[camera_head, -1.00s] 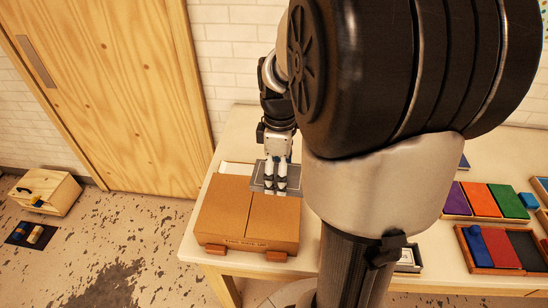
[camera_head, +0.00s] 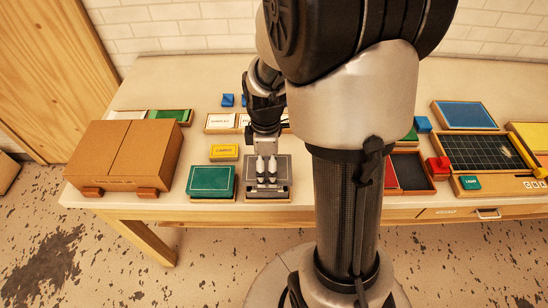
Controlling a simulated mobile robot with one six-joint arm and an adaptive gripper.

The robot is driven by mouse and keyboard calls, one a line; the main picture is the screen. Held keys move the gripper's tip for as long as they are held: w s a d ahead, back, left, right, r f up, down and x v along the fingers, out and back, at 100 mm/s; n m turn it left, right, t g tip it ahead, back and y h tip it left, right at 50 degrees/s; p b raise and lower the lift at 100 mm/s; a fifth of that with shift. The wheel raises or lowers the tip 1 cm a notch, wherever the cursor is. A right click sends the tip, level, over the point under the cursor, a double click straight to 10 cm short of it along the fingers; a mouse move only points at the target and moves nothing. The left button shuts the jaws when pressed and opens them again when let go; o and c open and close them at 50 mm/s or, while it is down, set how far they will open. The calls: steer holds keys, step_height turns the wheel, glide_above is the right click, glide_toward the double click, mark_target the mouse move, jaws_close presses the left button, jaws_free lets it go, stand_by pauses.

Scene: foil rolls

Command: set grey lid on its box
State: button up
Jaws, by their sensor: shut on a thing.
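My gripper (camera_head: 267,180) points down near the front edge of the table, with its fingers shut on the grey lid (camera_head: 283,170). The lid is a flat dark grey square, and the fingers cover its middle. Below its front edge shows a grey and wooden front of what looks like its box (camera_head: 284,199). The lid hides the rest of that box. I cannot tell whether the lid touches the box or hangs just above it.
A green-lidded box (camera_head: 211,180) stands close on the left, and a yellow box (camera_head: 224,152) behind it. A large brown box (camera_head: 125,155) is further left. Trays (camera_head: 407,173) lie to the right, partly behind my arm. The table's front edge is close.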

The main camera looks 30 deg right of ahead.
steer(key=shift+f, duration=0.15)
steer(key=shift+w+a+f+b, duration=0.1)
steer(key=shift+a+f+b, duration=0.05)
steer(key=shift+f+b, duration=1.1)
steer(key=shift+f, duration=0.3)
steer(key=shift+f+b, duration=0.65)
steer(key=shift+f, duration=0.25)
steer(key=o, duration=1.1)
steer(key=shift+r, duration=0.1)
